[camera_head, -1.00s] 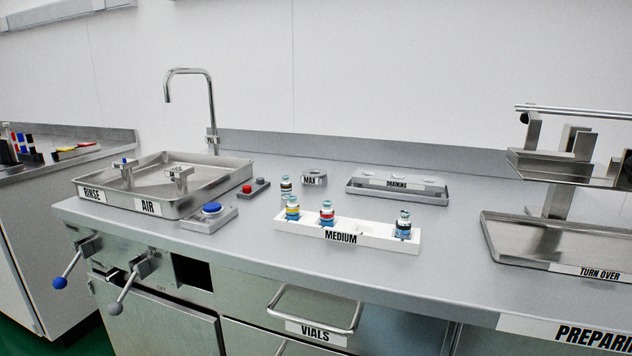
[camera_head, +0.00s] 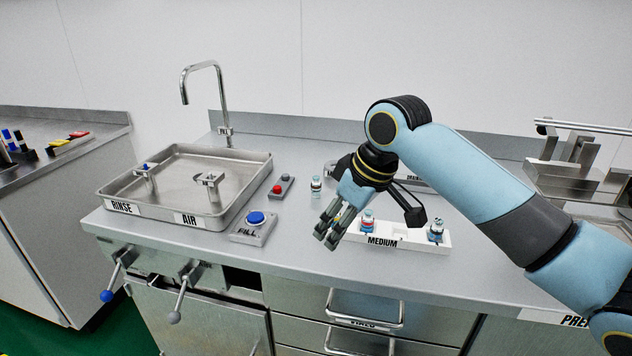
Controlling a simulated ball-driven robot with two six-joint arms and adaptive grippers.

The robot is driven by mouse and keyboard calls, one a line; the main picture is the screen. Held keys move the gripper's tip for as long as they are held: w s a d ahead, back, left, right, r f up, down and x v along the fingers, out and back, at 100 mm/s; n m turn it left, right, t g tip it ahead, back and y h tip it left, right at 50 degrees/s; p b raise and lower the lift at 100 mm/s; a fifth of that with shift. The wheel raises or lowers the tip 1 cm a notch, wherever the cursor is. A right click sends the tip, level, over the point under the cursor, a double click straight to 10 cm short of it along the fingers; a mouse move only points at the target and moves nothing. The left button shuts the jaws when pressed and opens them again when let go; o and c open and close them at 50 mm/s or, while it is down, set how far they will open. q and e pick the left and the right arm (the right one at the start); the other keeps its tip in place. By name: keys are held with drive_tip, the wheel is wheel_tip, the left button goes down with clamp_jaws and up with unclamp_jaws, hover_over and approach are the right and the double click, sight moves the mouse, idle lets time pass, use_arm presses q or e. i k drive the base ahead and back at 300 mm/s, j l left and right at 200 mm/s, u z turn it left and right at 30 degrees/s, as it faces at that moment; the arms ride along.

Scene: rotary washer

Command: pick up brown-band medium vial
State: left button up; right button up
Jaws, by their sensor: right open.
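The white MEDIUM rack (camera_head: 415,240) stands on the counter, partly behind my right gripper. A red-band vial (camera_head: 366,219) and a dark-band vial (camera_head: 436,230) stand upright in it. The yellow-band vial is hidden behind my fingers. Another small vial (camera_head: 316,185) stands upright on the counter, left of my right gripper. Which of these has the brown band is too small to tell. My right gripper (camera_head: 370,227) is open and empty above the rack, its fingers spread to the left and right of the red-band vial in the picture. My left gripper is not in view.
A steel tray (camera_head: 228,211) marked RINSE and AIR lies at left under the faucet (camera_head: 215,92). A blue FILL button (camera_head: 256,218) and a small red-button box (camera_head: 281,187) are beside it. A steel stand (camera_head: 585,180) is at right. The counter front is clear.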

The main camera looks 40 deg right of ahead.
sight(315, 184)
drive_tip(key=i+l, duration=0.8)
